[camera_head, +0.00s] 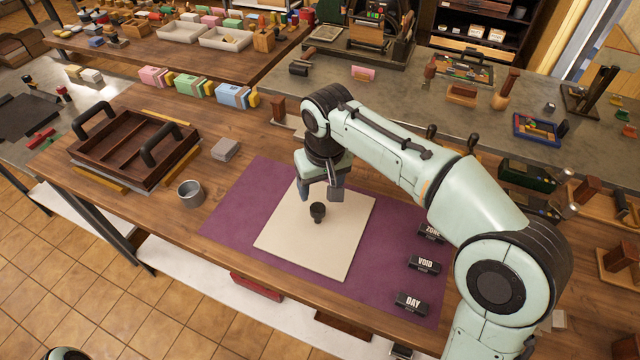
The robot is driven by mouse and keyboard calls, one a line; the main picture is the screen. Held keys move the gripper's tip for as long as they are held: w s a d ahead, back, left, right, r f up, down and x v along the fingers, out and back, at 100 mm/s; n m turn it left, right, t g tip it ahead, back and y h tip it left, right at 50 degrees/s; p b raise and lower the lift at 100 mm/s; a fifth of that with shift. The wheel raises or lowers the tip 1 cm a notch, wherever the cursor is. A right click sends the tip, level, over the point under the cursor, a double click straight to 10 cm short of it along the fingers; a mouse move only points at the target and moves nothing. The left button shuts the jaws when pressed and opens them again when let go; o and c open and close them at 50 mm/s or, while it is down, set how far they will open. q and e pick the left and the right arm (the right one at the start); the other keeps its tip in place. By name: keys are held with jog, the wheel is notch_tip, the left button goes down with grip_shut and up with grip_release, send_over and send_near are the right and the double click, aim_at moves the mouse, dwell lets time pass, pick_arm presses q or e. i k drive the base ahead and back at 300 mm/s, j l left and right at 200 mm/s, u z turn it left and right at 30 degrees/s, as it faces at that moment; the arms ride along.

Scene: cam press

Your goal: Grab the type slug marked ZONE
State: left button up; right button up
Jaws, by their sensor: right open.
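The type slug marked ZONE (430,235) is a small dark block with white letters. It lies on the right part of the purple mat (228,214), and my right arm covers part of it. The slugs marked VOID (424,265) and DAY (411,302) lie in a row in front of it. My right gripper (322,192) is open and points down over the cream board (345,245), well to the left of the ZONE slug. My left gripper is not in view.
A grey metal cup (190,193) and a grey block (225,148) stand left of the mat. A dark wooden tray with black handles (130,142) is farther left. Tools and boxes crowd the right side. The mat's front part is clear.

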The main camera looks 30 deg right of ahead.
aim_at(425, 231)
jog(key=k+j, duration=0.75)
jog(key=k, duration=0.1)
